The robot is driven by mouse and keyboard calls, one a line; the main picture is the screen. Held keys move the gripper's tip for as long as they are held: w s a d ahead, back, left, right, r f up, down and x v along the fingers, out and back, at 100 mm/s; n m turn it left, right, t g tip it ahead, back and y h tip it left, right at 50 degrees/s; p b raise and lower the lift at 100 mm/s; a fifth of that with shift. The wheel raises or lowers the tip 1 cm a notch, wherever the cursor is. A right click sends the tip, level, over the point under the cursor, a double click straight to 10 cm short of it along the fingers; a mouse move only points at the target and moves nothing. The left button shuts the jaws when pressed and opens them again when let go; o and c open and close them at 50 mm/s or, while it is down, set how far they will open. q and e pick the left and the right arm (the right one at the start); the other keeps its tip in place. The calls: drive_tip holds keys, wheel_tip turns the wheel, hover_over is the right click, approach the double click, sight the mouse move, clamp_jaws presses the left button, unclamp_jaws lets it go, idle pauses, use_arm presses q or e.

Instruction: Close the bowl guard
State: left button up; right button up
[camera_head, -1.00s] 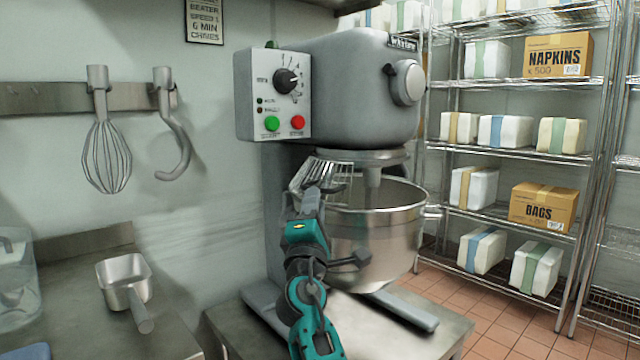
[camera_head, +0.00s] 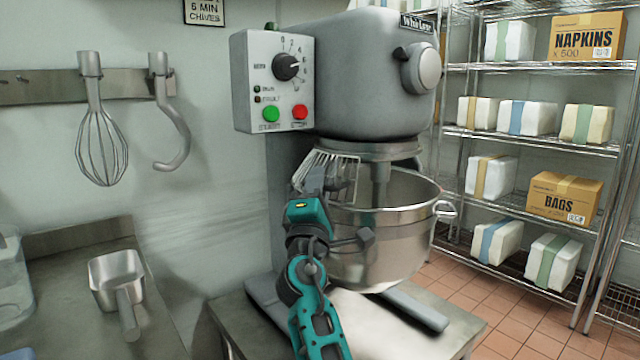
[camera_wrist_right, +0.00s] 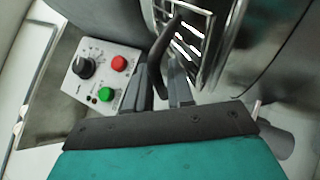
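The wire bowl guard (camera_head: 338,172) sits under the mixer head at the left side of the steel bowl (camera_head: 372,248). The bowl's front and right rim are uncovered. My right gripper (camera_head: 316,182) is at the guard's lower left, its tips partly hidden against the bars. In the right wrist view my fingers (camera_wrist_right: 165,82) are a small gap apart, with a dark curved piece between them. The guard's bright bars (camera_wrist_right: 190,38) lie just beyond. I cannot tell whether the fingers grip that piece. My left gripper is not in view.
The mixer head (camera_head: 375,75) and its control panel (camera_head: 272,82) stand above my right gripper. A whisk (camera_head: 101,140) and a hook (camera_head: 172,125) hang on the left wall. A metal scoop (camera_head: 117,280) lies on the left counter. Shelves of packages (camera_head: 565,200) stand at right.

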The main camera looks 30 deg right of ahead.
clamp_jaws()
idle(0.4)
drive_tip(key=shift+s, duration=0.1)
